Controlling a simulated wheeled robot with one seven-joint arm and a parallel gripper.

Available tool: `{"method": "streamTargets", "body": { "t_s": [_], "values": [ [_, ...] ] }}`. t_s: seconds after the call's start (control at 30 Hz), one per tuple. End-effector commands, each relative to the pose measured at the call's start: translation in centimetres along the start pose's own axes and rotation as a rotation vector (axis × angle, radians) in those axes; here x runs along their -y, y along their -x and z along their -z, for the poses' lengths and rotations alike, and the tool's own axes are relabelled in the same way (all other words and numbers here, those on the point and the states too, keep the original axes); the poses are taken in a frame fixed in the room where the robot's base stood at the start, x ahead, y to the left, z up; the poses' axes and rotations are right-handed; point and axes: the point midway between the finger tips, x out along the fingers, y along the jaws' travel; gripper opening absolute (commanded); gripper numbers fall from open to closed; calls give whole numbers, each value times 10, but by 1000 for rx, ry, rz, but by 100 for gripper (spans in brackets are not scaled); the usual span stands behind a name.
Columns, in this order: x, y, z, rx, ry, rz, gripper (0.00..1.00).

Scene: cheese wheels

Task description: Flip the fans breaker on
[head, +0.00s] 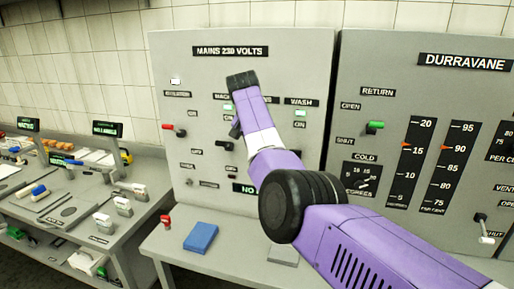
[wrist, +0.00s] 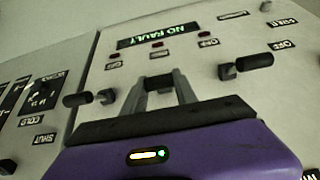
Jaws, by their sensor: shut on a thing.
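The mains panel (head: 185,85), headed "MAINS 230 VOLTS", stands upright ahead of me. My gripper (head: 236,131) is up against its middle, largely hidden behind my own wrist in the head view. In the wrist view my gripper (wrist: 160,86) is shut on a dark breaker handle (wrist: 157,80) in the middle of a row. One black breaker handle (wrist: 78,99) sticks out to its left and another black breaker handle (wrist: 255,62) to its right, both apart from the jaws. I cannot read which label is for the fans, nor tell the held handle's position.
A red-handled lever (head: 175,130) is at the panel's left. The Durravane panel (head: 385,75) with its green-handled lever (head: 375,126) stands to the right. A blue block (head: 201,237) lies on the ledge below. A bench (head: 60,215) with small items is at left.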

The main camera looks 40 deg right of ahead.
Motion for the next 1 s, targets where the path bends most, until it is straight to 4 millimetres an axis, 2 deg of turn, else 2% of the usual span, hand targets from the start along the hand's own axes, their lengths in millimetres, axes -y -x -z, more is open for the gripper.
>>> {"method": "streamTargets", "body": {
  "t_s": [0.3,0.33,0.43,0.77,0.87,1.0],
  "values": [
    [-1,-1,-1,4,-1,0,0],
    [-1,-1,-1,3,-1,0,36],
    [-1,-1,0,3,-1,0,56],
    [0,0,0,0,-1,0,56],
    [0,7,0,-2,-2,1,56],
    [0,27,0,-3,-3,3,56]
  ]
}}
